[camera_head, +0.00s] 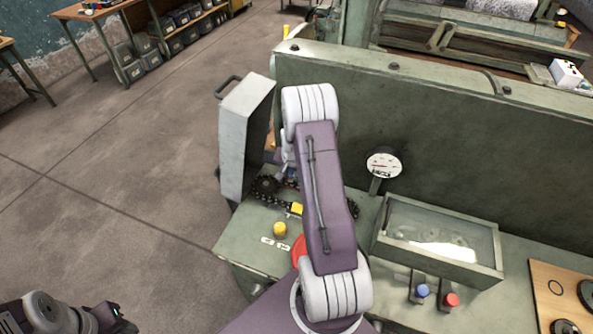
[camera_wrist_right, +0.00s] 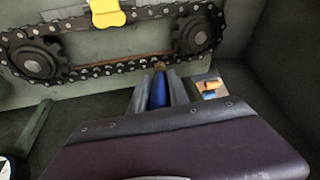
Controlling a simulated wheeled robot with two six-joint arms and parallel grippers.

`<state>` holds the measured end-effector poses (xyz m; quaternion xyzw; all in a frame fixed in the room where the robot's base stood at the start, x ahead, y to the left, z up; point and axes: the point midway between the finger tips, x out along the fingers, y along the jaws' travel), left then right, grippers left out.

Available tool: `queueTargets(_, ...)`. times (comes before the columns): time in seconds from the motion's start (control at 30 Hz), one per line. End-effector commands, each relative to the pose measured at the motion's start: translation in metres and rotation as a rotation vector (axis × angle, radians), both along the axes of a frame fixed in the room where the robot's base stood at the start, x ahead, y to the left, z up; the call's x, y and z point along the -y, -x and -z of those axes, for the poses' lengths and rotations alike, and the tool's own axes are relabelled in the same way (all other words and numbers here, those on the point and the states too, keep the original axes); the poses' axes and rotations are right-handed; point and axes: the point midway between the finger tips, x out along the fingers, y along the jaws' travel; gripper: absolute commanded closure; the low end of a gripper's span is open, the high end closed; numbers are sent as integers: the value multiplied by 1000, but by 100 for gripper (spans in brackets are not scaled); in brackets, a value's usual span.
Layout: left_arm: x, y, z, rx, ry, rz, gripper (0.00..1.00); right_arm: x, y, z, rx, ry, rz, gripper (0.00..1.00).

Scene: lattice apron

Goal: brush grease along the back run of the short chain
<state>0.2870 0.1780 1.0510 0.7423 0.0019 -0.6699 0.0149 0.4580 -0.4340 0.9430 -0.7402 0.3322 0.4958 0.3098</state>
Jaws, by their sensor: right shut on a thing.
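The short chain (camera_head: 265,197) is black and loops around two dark sprockets; my right arm hides much of it in the head view. In the right wrist view the chain (camera_wrist_right: 120,73) shows nearly whole, with a yellow piece (camera_wrist_right: 107,14) over its upper run. A brownish streak lies along the lower run. My right gripper (camera_wrist_right: 159,90) is shut on a blue-handled brush (camera_wrist_right: 158,92). The brush tip is at the lower run, between the sprockets; whether it touches is unclear. My left gripper (camera_head: 118,322) is at the bottom left, away from the chain; its jaws are unclear.
A grey cover (camera_head: 240,140) with a handle stands open left of the chain. A yellow knob (camera_head: 280,229), a red part (camera_head: 299,248) and a gauge (camera_head: 384,164) are nearby. A clear-topped box (camera_head: 440,235) and blue (camera_head: 422,290) and red (camera_head: 451,299) buttons lie right.

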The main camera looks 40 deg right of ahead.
Motion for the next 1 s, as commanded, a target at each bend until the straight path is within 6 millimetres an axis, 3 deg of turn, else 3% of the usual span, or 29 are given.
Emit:
queueTargets(0.17, 0, 0, 2, 0, 0, 0, 64, -2, -4, 1, 1, 0, 0, 100)
queueTargets(0.5, 0, 0, 14, 0, 0, 0, 64, -16, -31, 3, 2, 1, -1, 100)
queueTargets(0.83, 0, 0, 12, 0, 0, 0, 64, -17, -33, 0, 2, 0, 1, 100)
queueTargets(1.0, 0, 0, -1, 0, 0, 0, 64, -17, -33, -17, 2, 1, 1, 100)
